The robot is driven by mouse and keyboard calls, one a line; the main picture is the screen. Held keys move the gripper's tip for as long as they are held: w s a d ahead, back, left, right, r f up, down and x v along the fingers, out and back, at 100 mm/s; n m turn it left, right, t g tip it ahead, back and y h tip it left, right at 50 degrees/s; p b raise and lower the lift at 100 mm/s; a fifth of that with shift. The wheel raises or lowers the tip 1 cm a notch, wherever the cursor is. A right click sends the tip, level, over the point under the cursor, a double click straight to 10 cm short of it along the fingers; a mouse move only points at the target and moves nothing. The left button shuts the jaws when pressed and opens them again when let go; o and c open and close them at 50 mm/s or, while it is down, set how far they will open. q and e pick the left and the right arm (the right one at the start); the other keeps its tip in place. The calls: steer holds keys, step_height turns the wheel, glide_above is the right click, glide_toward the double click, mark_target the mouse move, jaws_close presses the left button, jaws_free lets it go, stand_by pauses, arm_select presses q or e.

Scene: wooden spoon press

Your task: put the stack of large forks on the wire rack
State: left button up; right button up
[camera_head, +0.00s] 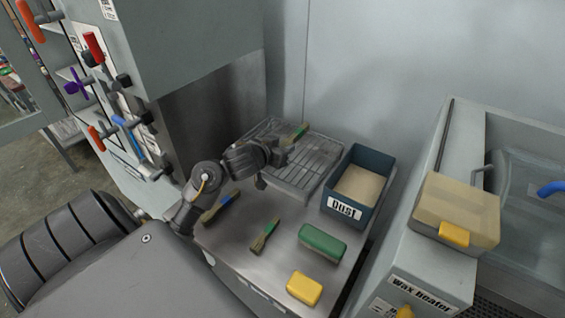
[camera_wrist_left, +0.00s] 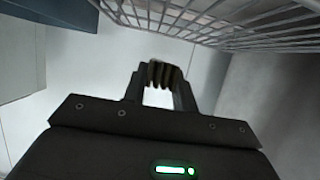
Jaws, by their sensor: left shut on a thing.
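My left gripper (camera_head: 277,158) reaches in over the near left part of the wire rack (camera_head: 318,172), at the back of the metal table. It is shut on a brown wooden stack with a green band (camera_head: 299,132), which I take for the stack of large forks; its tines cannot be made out. The stack pokes out beyond the fingers, above the rack; whether it touches the wires cannot be told. In the left wrist view the ridged stack (camera_wrist_left: 163,73) sits between the fingertips, with the rack's wires (camera_wrist_left: 220,20) at the top. My right gripper is not in view.
Nearby are a green block (camera_head: 322,242), a yellow block (camera_head: 304,289) and a blue "DUST" bin (camera_head: 353,212). The wax heater (camera_head: 420,270) stands right; a tall grey machine stands left.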

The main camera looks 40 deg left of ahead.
arm_select(q)
steer(key=shift+w+a+f+b, duration=0.15)
steer(key=shift+w+a+f, duration=0.25)
steer(key=shift+f, duration=0.25)
steer(key=shift+w+a+f+b, duration=0.15)
steer(key=shift+w+a+f, duration=0.2)
steer(key=shift+f, duration=0.25)
steer(key=shift+w+a+f+b, duration=0.15)
steer(key=shift+f+b, duration=0.1)
steer(key=shift+f, duration=0.65)
steer(key=shift+s+a+f+b, duration=0.1)
steer(key=shift+f+b, duration=0.1)
steer(key=shift+f, duration=0.65)
steer(key=shift+f, duration=0.15)
steer(key=o, duration=0.9)
steer(key=shift+o, duration=0.2)
steer(key=shift+w, duration=0.1)
